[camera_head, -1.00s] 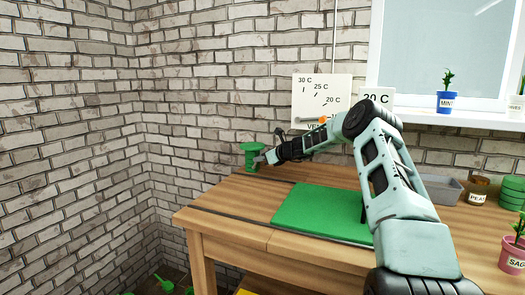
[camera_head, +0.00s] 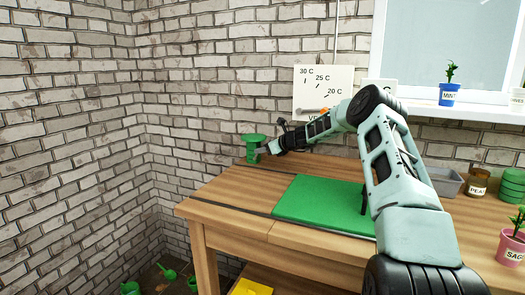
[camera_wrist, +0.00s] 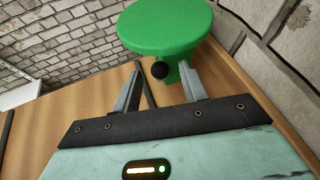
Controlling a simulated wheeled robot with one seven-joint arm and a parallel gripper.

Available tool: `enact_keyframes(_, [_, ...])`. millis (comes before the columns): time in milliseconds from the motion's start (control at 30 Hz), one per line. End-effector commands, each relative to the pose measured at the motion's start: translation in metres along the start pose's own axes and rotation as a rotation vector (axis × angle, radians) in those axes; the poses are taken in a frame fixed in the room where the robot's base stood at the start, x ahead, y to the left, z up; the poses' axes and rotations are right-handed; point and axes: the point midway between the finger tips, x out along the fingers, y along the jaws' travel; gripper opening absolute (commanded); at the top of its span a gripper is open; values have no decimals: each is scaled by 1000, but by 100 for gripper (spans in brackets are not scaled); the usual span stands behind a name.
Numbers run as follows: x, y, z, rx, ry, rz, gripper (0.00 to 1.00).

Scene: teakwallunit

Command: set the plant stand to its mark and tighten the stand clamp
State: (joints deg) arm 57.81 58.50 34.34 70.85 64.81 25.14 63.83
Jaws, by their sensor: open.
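The green plant stand (camera_head: 252,148) with a round flat top stands at the far left corner of the wooden bench. In the wrist view its green disc top (camera_wrist: 166,24) fills the upper middle. A black round knob (camera_wrist: 160,70), apparently the stand clamp, sticks out below the disc in front of the green post. My gripper (camera_head: 262,150) is at the stand's right side. In the wrist view my open gripper (camera_wrist: 161,72) has one finger on each side of the knob, with gaps visible. I cannot make out a mark for the stand; its foot is largely hidden.
A green mat (camera_head: 325,208) lies on the bench (camera_head: 225,195) beneath my arm. A dark slot runs along the bench. A dial board (camera_head: 323,90) hangs on the brick wall behind. A grey tray (camera_head: 445,181), jars and a pink pot (camera_head: 511,247) are at right.

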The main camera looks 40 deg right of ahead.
Motion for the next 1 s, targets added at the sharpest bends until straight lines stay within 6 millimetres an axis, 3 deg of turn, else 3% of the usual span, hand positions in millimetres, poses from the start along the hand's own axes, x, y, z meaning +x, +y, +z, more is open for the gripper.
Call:
enact_keyframes(200, [-38, -1, -1, 0, 0, -2, 43])
enact_keyframes(400, [-60, -1, 0, 0, 0, -3, 43])
enact_keyframes(1000, [-63, 0, 0, 0, -1, -1, 43])
